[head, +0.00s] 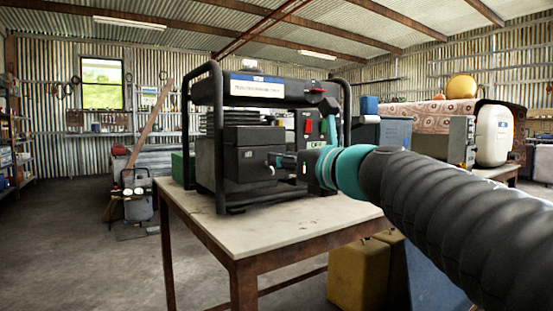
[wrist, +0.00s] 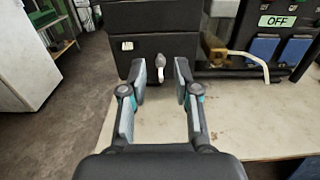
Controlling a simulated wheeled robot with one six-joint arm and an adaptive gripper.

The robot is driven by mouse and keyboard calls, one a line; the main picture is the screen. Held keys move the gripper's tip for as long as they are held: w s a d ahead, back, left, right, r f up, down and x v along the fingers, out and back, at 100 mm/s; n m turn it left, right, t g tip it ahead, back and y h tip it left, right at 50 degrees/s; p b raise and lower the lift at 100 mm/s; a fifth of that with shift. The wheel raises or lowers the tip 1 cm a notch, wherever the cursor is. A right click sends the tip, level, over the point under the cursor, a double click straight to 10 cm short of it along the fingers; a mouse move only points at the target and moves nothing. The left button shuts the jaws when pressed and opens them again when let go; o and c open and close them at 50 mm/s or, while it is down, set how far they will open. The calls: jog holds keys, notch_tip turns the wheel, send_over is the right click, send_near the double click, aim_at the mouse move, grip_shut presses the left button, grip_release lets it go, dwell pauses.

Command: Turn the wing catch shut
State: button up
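The wing catch (wrist: 160,64) is a small pale metal piece on the front of a black box (wrist: 188,49) on the generator. In the wrist view it hangs roughly upright, its lower end tilted slightly left. My gripper (wrist: 160,76) is open and empty. Its two fingertips point at the box, one on each side of the catch, with a gap to both. I cannot tell how deep the fingertips reach. In the head view my gripper (head: 284,162) is close to the box's front face, and the catch (head: 271,169) is small and partly hard to make out there.
The generator's black tube frame (head: 217,120) stands on a pale-topped table (head: 300,218). In the wrist view a pale cable or handle (wrist: 245,58) and blue socket covers (wrist: 263,48) lie right of the box. Yellow jerrycans (head: 358,274) stand under the table. The floor at left is mostly open.

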jog(key=shift+x, duration=1.9)
jog(key=shift+c, duration=0.3)
grip_shut()
